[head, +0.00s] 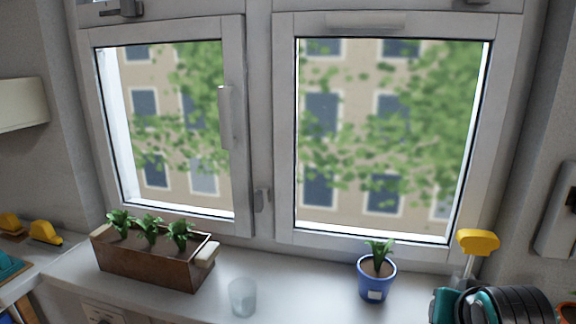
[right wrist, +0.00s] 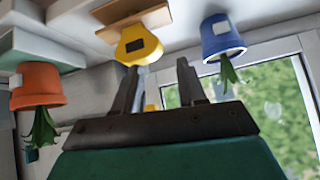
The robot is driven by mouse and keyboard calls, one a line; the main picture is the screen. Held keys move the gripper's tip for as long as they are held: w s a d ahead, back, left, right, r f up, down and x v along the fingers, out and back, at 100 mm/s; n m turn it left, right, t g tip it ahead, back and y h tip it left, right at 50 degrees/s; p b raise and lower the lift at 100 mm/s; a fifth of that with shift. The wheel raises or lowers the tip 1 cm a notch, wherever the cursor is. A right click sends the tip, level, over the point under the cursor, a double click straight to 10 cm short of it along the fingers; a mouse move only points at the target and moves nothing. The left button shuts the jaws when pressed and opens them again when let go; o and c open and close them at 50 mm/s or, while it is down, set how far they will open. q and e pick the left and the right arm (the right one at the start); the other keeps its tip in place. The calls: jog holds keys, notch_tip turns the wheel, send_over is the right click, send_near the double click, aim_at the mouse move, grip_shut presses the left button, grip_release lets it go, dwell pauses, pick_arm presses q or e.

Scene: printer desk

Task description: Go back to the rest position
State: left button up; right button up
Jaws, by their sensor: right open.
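My right gripper (right wrist: 158,66) shows in the right wrist view with its two dark fingers apart and nothing between them. That view is turned upside down. A yellow object with a dark label (right wrist: 138,45) is seen just beyond the left fingertip; I cannot tell the gap. In the head view my right arm, black and teal, is at the bottom right, beside the same yellow object (head: 478,242). Its fingers are not clear there. My left gripper is in neither view.
On the windowsill stand a wooden planter (head: 150,268) with plants, a clear glass (head: 242,297) and a blue pot (head: 377,285) with a plant. An orange pot (right wrist: 37,86) shows in the right wrist view. The sill between glass and blue pot is clear. Windows stand behind.

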jog(key=s+a+f+n+g+y, duration=0.2)
jog(key=s+a+f+n, duration=0.1)
jog(key=s+f, duration=0.6)
jog(key=s+a+f+n+g+y, duration=0.1)
jog(key=s+a+f+n+g, duration=0.25)
jog(key=s+f, duration=0.55)
jog(key=w+a+f+t+y+b, duration=0.1)
jog(key=w+a+f+t+b, duration=0.1)
jog(key=w+f+t, duration=0.3)
notch_tip(320, 180, down, 5)
jog(key=t+b, duration=0.1)
jog(key=t, duration=0.2)
jog(key=shift+n+y+b, duration=0.3)
jog(key=shift+n+b, duration=0.05)
jog(key=shift+b, duration=0.05)
jog(key=shift+w+r, duration=0.1)
jog(key=shift+r, duration=0.05)
